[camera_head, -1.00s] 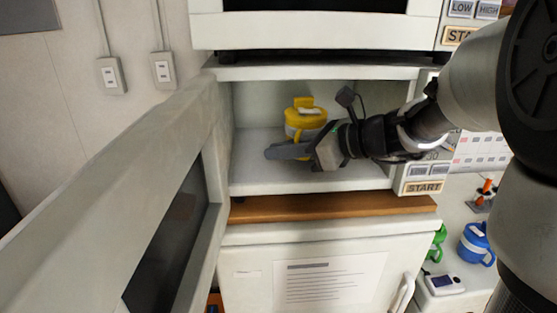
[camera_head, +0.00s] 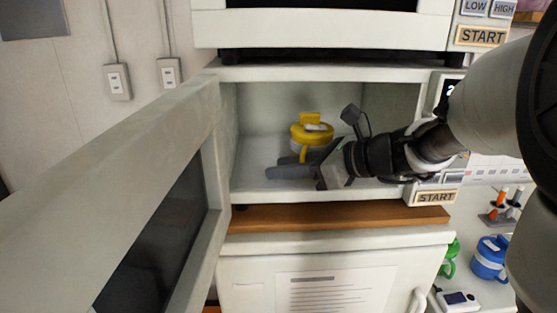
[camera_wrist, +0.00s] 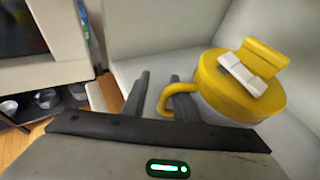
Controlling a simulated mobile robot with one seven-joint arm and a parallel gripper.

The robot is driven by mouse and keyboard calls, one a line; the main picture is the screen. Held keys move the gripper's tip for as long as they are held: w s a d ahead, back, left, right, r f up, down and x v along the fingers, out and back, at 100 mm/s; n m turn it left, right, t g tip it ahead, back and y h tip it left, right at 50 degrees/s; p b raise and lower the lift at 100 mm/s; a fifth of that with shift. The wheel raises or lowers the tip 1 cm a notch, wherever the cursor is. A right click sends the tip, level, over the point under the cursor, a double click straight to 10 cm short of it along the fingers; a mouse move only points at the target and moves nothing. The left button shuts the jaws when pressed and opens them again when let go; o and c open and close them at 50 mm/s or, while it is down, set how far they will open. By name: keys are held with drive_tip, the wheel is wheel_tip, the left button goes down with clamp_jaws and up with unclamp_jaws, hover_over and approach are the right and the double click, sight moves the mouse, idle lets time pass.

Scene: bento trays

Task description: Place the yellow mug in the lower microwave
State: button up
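The yellow mug (camera_head: 311,133) stands upright inside the lower microwave (camera_head: 250,190), toward the front middle of its floor. Its yellow lid with a white flap shows in the wrist view (camera_wrist: 245,85), and its yellow handle (camera_wrist: 166,98) points toward my gripper. My gripper (camera_head: 276,168) is inside the microwave opening, low and in front of the mug. In the wrist view its two dark fingers (camera_wrist: 160,85) stand apart, with the handle's loop at the right finger. Whether a finger touches the handle is unclear.
The microwave door (camera_head: 150,170) stands open at the left. Another microwave (camera_head: 330,30) is just above. A blue mug (camera_head: 489,258) and a green mug (camera_head: 450,260) stand at the lower right. Free floor remains left of the yellow mug.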

drive_tip(key=shift+r, duration=0.3)
drive_tip(key=v, duration=1.2)
